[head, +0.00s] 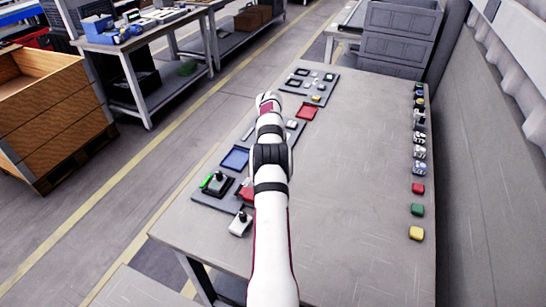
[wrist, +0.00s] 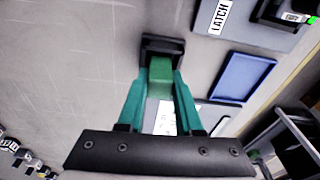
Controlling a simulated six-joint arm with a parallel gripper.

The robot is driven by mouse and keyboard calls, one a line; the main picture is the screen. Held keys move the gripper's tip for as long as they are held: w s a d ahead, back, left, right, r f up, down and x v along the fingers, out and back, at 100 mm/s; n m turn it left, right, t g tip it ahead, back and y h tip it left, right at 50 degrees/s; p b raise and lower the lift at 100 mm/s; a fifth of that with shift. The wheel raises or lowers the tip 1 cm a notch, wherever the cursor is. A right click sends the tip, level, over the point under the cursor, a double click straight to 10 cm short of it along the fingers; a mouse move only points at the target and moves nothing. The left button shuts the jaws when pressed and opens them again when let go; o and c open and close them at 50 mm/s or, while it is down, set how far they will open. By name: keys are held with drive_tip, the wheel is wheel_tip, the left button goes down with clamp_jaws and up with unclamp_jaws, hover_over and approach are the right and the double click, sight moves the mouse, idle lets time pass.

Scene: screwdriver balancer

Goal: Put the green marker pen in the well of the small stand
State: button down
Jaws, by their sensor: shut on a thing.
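In the wrist view my gripper (wrist: 160,88) has its teal fingers closed on both sides of a green piece (wrist: 160,74), which looks like the green marker pen seen nearly end-on. A dark square block (wrist: 163,46), possibly the small stand, shows at the far end of the green piece. I cannot tell whether the green piece is inside it, touching it or only in front of it. In the head view my arm hides the gripper, the held piece and this block.
A blue panel (wrist: 244,78) lies right of the gripper, also in the head view (head: 235,158). A LATCH label (wrist: 219,16) is near it. A dark box (head: 217,184) with a bright green part (head: 206,181) stands near the left table edge. Coloured blocks line the right edge; mid-table is clear.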

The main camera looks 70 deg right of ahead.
drive_tip(key=c, duration=0.5)
unclamp_jaws()
drive_tip(key=shift+r, duration=0.1)
wheel_tip(320, 180, up, 16)
drive_tip(key=a, duration=0.2)
drive_tip(key=shift+f, duration=0.25)
drive_tip(key=shift+s, duration=0.1)
